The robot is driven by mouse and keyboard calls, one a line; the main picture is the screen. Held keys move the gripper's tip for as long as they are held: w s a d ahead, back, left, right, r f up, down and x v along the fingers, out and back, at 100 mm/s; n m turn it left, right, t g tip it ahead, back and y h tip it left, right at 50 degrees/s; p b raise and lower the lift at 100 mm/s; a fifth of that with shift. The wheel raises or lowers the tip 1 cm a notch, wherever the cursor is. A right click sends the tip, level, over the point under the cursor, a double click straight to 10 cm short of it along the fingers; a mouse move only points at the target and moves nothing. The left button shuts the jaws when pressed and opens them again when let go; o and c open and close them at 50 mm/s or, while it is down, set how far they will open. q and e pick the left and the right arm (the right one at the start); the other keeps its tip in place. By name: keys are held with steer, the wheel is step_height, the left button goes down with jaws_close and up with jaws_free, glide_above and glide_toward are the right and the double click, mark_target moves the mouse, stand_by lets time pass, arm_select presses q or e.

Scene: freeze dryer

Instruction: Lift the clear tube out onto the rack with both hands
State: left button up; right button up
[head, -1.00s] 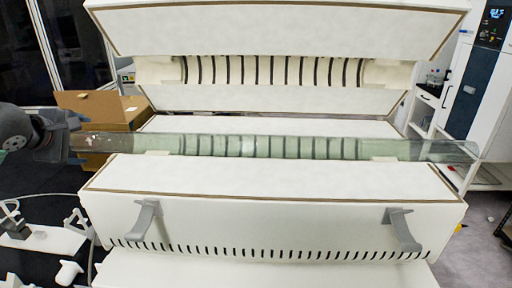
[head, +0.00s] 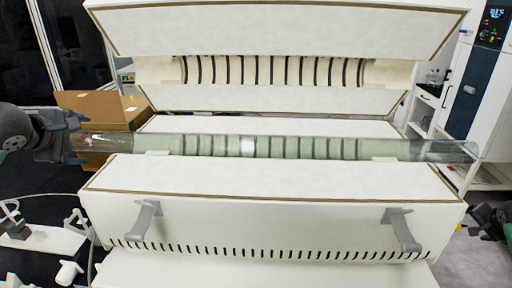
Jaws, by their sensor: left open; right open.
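The clear tube (head: 400,149) lies level across the open white furnace-like chamber (head: 270,185), over its slotted trough. Both tube ends stick out past the chamber sides. My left gripper (head: 72,134) is open at the tube's left end, with its fingers at or close to the glass; contact cannot be told. My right gripper (head: 484,219) is at the right edge, partly cut off, below and to the right of the tube's right end and apart from it. No rack can be made out clearly.
The raised lid (head: 275,30) stands open above the tube. Two grey handles (head: 147,222) (head: 402,230) jut from the front. A cardboard box (head: 100,108) is behind on the left. White holders (head: 70,272) are at lower left. A white cabinet (head: 478,85) stands at right.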

mark_target(92, 140)
steer(key=s+a+r+m+t, duration=0.1)
steer(key=a+r, duration=0.2)
steer(key=r, duration=0.7)
steer(key=s+a+r+t, duration=0.1)
steer(key=s+a+r, duration=0.15)
steer(key=r, duration=0.75)
steer(key=a+r+m, duration=0.1)
steer(key=a+r, duration=0.3)
steer(key=r, duration=0.6)
steer(key=s+a+r+m+t+y, duration=0.1)
steer(key=s+a+r+m, duration=0.1)
steer(key=s+a, duration=0.35)
steer(key=s+a+r+m+t+y, duration=0.1)
steer(key=s+a+r+m, duration=0.15)
steer(key=a, duration=0.55)
steer(key=shift+n, duration=0.25)
steer(key=shift+a+x, duration=0.1)
steer(key=shift+x, duration=2.75)
steer(key=shift+a+x, duration=0.15)
steer(key=shift+x, duration=2.65)
arm_select(q)
steer(key=shift+x, duration=4.05)
arm_select(e)
steer(key=shift+w+r, duration=0.1)
steer(key=shift+w, duration=0.1)
arm_select(q)
steer(key=c, duration=1.4)
arm_select(e)
steer(key=c, duration=1.4)
